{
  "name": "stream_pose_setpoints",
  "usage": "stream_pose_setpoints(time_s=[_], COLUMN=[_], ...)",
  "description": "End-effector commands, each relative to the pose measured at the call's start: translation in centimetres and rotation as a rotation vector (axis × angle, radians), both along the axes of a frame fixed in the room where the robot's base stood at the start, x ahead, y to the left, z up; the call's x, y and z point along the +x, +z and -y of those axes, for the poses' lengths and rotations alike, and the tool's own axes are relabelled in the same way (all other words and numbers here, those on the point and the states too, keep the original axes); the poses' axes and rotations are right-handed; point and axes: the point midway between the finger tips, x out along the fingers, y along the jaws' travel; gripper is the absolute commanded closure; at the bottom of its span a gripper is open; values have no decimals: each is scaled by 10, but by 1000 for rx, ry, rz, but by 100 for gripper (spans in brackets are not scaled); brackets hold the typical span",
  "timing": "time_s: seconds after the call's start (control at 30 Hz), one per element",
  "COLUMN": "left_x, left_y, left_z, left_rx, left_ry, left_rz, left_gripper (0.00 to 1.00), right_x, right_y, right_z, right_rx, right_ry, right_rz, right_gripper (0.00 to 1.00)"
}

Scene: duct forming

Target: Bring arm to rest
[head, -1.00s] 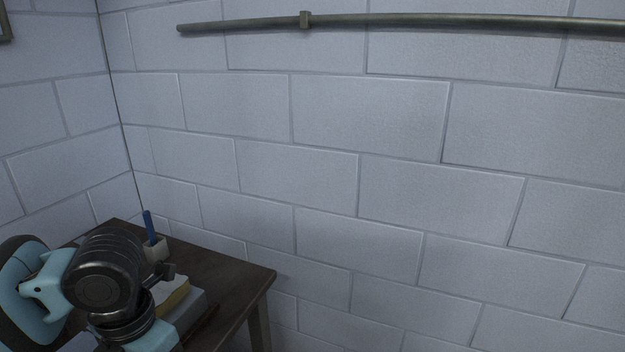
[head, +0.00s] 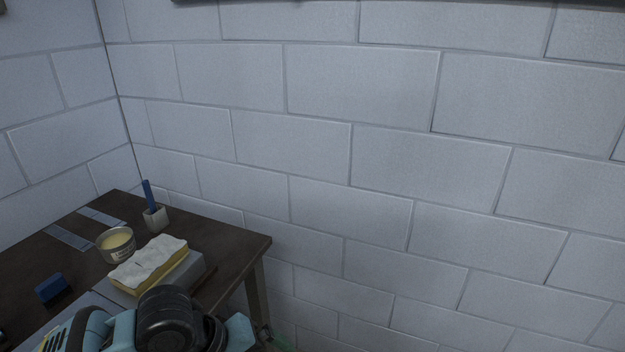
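In the head view, a black and light-blue part of my arm (head: 170,322) shows along the bottom edge, in front of the near side of the table. It comes in from the lower left. I make out no gripper fingers on it, and its far end runs toward or past the bottom edge. My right arm and gripper are not in view.
A dark wooden table (head: 215,238) stands at the lower left. A block wall (head: 400,150) stands behind.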

Motion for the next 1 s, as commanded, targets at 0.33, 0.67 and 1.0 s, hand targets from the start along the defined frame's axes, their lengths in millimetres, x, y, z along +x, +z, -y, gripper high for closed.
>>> stream_pose_setpoints(time_s=[0.33,0.67,1.0], left_x=[-4,-34,-129], left_y=[-63,-137,-220], left_z=[36,7,-66], left_rx=[-415,-721,-915], left_ry=[634,1267,1879], left_rz=[-232,-459,-576], left_gripper=[0,0,0], right_x=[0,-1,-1], right_y=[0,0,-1], right_z=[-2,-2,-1], right_rx=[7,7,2], right_ry=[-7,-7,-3], right_rz=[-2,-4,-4], right_gripper=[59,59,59])
